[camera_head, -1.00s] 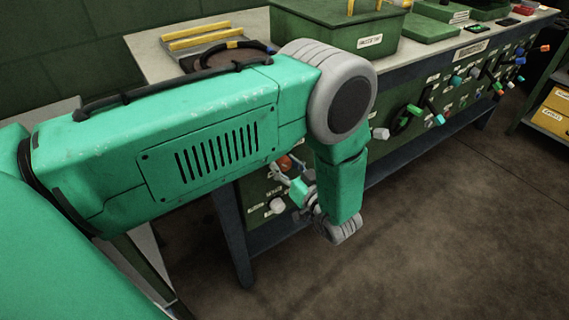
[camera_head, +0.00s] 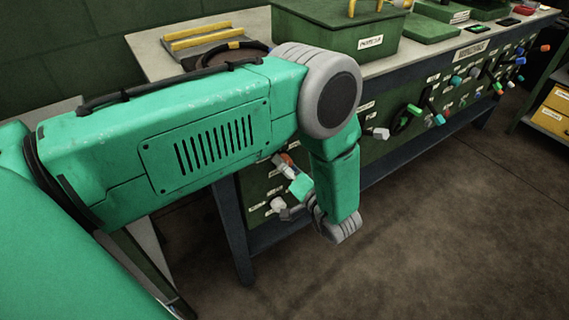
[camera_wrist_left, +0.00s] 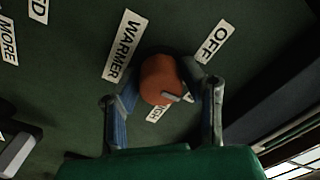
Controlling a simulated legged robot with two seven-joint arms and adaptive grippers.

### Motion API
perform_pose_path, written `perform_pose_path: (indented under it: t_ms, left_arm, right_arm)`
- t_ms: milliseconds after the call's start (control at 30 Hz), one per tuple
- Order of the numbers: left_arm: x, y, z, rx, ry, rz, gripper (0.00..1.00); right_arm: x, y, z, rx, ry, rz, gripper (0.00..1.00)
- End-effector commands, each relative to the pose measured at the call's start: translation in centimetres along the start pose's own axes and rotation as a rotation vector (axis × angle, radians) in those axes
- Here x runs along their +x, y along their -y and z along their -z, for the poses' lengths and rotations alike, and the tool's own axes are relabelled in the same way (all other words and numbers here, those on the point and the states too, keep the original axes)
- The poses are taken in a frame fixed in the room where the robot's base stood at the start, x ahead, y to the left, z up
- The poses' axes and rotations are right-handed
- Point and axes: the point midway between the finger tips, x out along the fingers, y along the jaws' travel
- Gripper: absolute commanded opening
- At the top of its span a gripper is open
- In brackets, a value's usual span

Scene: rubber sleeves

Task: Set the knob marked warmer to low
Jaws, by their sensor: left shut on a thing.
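The warmer knob is a round orange knob (camera_wrist_left: 158,76) on the dark green panel, beside the WARMER label (camera_wrist_left: 125,46) in the left wrist view. An OFF label (camera_wrist_left: 213,44) is at its upper right, and a partly covered label ending in "GH" (camera_wrist_left: 157,112) is below it. A pale mark on the knob points toward the lower right. I cannot see a LOW label. My left gripper (camera_wrist_left: 165,90) is shut on the knob, one finger on each side. In the head view the left gripper (camera_head: 285,167) is small and partly hides the orange knob (camera_head: 288,158).
More coloured knobs and levers line the bench front (camera_head: 440,110) to the right. A green box (camera_head: 335,35) stands on the bench top. The floor in front is clear.

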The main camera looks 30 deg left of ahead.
Motion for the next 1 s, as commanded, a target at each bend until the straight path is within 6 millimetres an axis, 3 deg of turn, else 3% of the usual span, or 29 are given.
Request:
perform_pose_path:
  t_ms: [533, 567, 600, 1000]
  left_arm:
    - [-0.44, -0.41, 0.11, 0.026, -0.002, -0.015, 0.07]
    - [-0.44, -0.41, 0.11, 0.026, -0.002, -0.015, 0.39]
    - [-0.44, -0.40, 0.09, 0.027, -0.002, -0.015, 0.54]
    - [-0.54, -0.14, 0.00, 0.026, -0.001, -0.008, 0.56]
  right_arm:
    - [0.00, 0.00, 0.00, 0.000, 0.000, 0.000, 0.40]
    - [0.00, 0.00, 0.00, 0.000, 0.000, 0.000, 0.40]
    - [0.00, 0.00, 0.00, 0.000, 0.000, 0.000, 0.40]
    - [-0.10, 0.02, -0.20, 0.000, -0.002, 0.000, 0.40]
